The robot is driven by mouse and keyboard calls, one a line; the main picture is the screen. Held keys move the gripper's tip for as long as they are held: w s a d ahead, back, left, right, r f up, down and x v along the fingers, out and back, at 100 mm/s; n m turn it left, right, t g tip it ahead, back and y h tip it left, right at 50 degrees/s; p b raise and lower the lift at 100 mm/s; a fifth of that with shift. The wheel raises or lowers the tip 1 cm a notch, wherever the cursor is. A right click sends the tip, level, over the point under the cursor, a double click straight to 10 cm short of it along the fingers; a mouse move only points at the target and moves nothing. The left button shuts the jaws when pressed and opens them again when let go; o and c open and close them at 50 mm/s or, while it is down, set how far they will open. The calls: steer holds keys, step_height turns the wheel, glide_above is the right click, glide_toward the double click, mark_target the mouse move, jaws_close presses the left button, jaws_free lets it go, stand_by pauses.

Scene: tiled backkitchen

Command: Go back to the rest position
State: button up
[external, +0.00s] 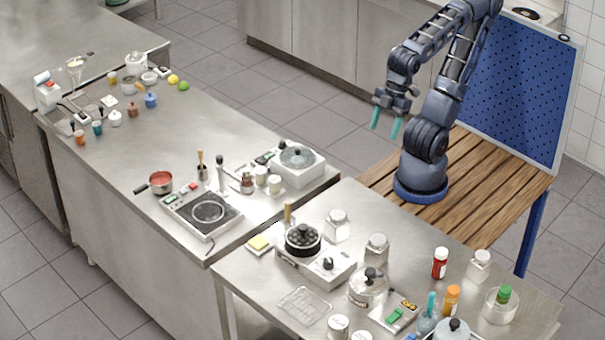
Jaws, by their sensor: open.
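My gripper (387,121) is at the end of my folded blue-grey arm, in the upper right of the external view. Its two teal fingers point down and stand apart, with nothing between them. It hangs in the air to the left of my arm's column, clear of the counters. My round blue base stands on a slatted wooden table (487,197).
A steel counter (520,322) in front holds a pot on a hotplate (303,240), a lidded glass pot (368,287), jars and bottles. Another counter (130,165) at the left holds a red pan (160,181) and a hotplate (203,211). A blue perforated panel (510,90) stands behind me.

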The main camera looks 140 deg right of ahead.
steer(key=shift+s+d+f, duration=0.3)
steer(key=shift+s+d, duration=0.15)
steer(key=shift+s, duration=0.15)
